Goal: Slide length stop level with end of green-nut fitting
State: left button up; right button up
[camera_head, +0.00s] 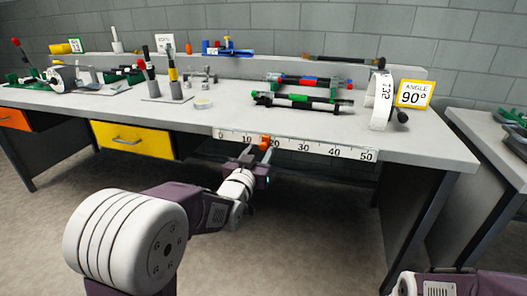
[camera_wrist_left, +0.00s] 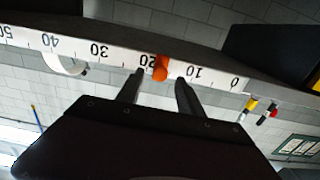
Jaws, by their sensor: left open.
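The orange length stop (camera_head: 265,142) sits on the white ruler (camera_head: 320,147) along the bench's front edge, a little below the 20 mark. My left gripper (camera_head: 257,157) is open at it from below. In the left wrist view the stop (camera_wrist_left: 160,68) lies between the two spread fingers (camera_wrist_left: 160,90), with gaps visible on both sides. A black rod-like piece with a green band (camera_head: 299,98) lies on the bench behind the ruler; whether this is the green-nut fitting I cannot tell for certain. My right gripper is out of view; only part of that arm shows.
A second rod with red and blue parts (camera_head: 302,79) lies behind on green supports. A white ring-shaped dial (camera_head: 380,101) and a 90° angle sign (camera_head: 415,95) stand at right. Upright tools (camera_head: 174,78) stand at left. A yellow drawer (camera_head: 133,139) is below the bench top.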

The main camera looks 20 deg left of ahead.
aim_at(263, 147)
pick_arm(q)
jog(key=w, duration=0.4)
jog(key=shift+w+b, duration=0.15)
jog(key=shift+b, duration=0.2)
grip_shut()
dwell(1.0)
